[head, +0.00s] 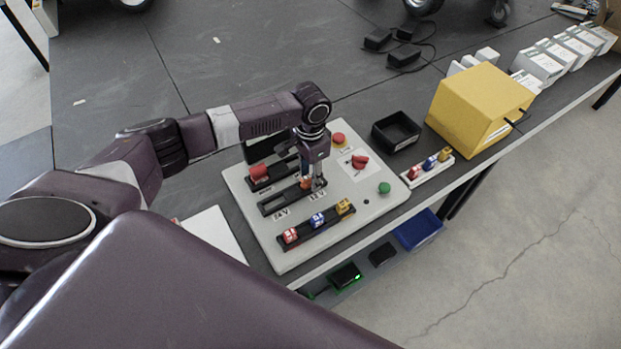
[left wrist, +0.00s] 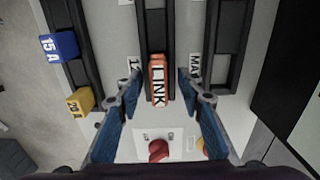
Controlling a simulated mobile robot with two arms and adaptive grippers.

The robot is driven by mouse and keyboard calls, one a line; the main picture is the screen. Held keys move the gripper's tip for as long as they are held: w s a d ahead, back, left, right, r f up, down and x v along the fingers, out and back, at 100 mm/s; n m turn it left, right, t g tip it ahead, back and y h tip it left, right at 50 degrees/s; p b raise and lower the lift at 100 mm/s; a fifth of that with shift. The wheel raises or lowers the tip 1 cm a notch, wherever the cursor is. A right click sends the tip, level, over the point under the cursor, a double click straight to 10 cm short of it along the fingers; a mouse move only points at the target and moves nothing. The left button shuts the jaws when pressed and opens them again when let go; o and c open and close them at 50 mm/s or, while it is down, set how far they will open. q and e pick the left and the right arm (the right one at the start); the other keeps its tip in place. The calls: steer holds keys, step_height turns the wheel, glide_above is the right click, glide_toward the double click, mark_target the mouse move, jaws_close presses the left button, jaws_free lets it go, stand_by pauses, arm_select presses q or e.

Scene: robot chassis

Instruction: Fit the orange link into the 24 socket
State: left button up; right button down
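The orange link (left wrist: 157,80) sits at the 12 end of the dark middle rail (left wrist: 152,25), its LINK label facing up in the left wrist view. In the head view the link (head: 306,184) is partly hidden by my left gripper (head: 313,183). My left gripper is open and points down over the link. In the left wrist view its blue-padded fingers stand on either side of the link, with a visible gap at each side. The 24V label (head: 280,212) marks the other end of that rail, which looks empty. My right gripper is not in view.
The front rail holds red (head: 291,236), blue (head: 317,219) and yellow (head: 343,206) blocks. A red block (head: 258,173) sits in the back rail. A red knob (head: 360,162) and green button (head: 384,188) are at right. A black tray (head: 396,132) and yellow box (head: 478,108) stand beyond.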

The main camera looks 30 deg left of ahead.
arm_select(q)
steer(key=c, duration=0.3)
jaws_close()
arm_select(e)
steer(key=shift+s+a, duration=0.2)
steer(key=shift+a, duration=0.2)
arm_select(q)
steer(key=shift+r, duration=0.15)
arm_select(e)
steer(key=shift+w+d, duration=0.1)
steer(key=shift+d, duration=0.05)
